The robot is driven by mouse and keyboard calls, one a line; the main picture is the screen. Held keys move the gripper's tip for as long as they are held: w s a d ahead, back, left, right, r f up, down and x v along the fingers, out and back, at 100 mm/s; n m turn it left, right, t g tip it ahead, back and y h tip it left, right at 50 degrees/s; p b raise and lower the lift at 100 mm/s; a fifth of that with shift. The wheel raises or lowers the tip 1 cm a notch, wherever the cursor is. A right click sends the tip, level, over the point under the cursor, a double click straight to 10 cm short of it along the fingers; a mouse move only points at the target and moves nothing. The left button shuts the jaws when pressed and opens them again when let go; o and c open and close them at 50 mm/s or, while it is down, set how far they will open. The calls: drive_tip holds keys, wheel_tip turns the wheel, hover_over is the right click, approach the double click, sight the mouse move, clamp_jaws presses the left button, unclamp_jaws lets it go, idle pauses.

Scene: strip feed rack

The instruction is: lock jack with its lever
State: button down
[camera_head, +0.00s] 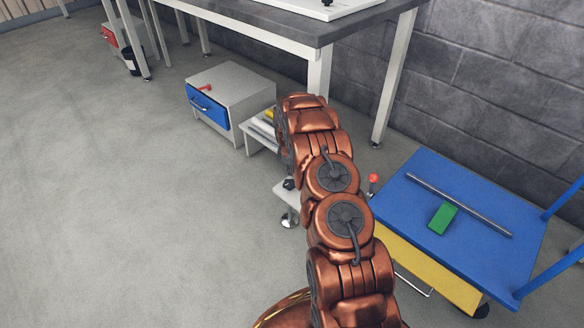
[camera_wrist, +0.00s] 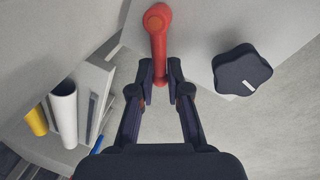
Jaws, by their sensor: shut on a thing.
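In the wrist view my gripper (camera_wrist: 160,72) is shut on a red lever (camera_wrist: 157,38), with one finger on each side of its narrow part. The lever's round end lies beyond the fingertips, over a pale grey surface. A black star-shaped knob (camera_wrist: 242,71) is to the right of the lever, apart from my fingers. In the head view my arm hides the gripper and the held lever. A pale jack-like part (camera_head: 282,194) with a small dark knob (camera_head: 288,184) and a round foot (camera_head: 290,219) shows just left of my arm.
A grey cabinet (camera_head: 235,85) with a blue drawer (camera_head: 208,107) and red lever stands behind, under a workbench (camera_head: 330,28). A blue cart (camera_head: 420,185) is at right, bearing a metal rod and green block. White (camera_wrist: 64,115) and yellow rolls (camera_wrist: 36,121) lie left. Open floor is left.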

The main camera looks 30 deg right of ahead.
drive_tip(key=shift+w+d+r+m+p, duration=0.15)
drive_tip(key=shift+w+d+m+p, duration=0.05)
drive_tip(key=shift+m+p, duration=0.35)
drive_tip(key=shift+w+d+r+m+p, duration=0.1)
drive_tip(key=shift+w+d+m+p, duration=0.1)
drive_tip(key=shift+m+p, duration=0.35)
drive_tip(key=shift+w+d+f+m+g+h+p, duration=0.15)
drive_tip(key=shift+d+m+g+p, duration=0.25)
drive_tip(key=shift+m, duration=0.55)
drive_tip(key=shift+w+d+f+m+g+h+p, duration=0.15)
drive_tip(key=shift+d+m+p, duration=0.15)
drive_tip(key=shift+m+p, duration=0.45)
drive_tip(key=shift+r, duration=0.1)
drive_tip(key=c, duration=1.4)
unclamp_jaws()
drive_tip(key=shift+s+a+r, duration=0.1)
drive_tip(key=shift+a+r, duration=0.3)
drive_tip(key=shift+r, duration=1.55)
drive_tip(key=shift+s+a+r, duration=0.1)
drive_tip(key=shift+a+r, duration=0.25)
drive_tip(key=shift+r, duration=1.6)
drive_tip(key=shift+s+a+r, duration=0.1)
drive_tip(key=shift+a+r, duration=0.3)
drive_tip(key=shift+r, duration=1.55)
